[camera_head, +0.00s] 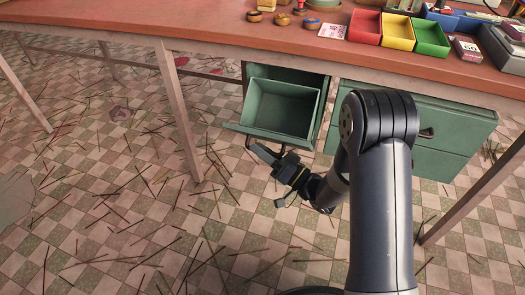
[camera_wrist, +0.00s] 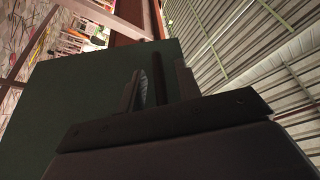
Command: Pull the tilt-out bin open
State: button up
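The green tilt-out bin (camera_head: 280,108) hangs under the table and is tipped outward, with its top open and its empty-looking inside showing. In the wrist view its dark green front panel (camera_wrist: 95,85) fills the left and middle. A dark bar handle (camera_wrist: 158,80) stands out from that front. My gripper (camera_head: 262,153) is low at the bin's front, by the handle. In the wrist view my gripper (camera_wrist: 162,92) has its two fingers apart, one on each side of the handle, with a gap showing on both sides. Contact with the handle is not clear.
The red-brown tabletop (camera_head: 120,22) holds red, yellow and green trays (camera_head: 397,30) and small jars. Green drawers (camera_head: 440,125) are right of the bin. A table leg (camera_head: 178,115) stands close left of it. Sticks litter the tiled floor (camera_head: 110,220), which is otherwise open.

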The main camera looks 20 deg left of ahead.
grip_shut()
dwell(0.4)
jog(key=shift+w+d+r, duration=0.1)
jog(key=shift+w+r, duration=0.5)
jog(key=shift+r, duration=0.1)
grip_release()
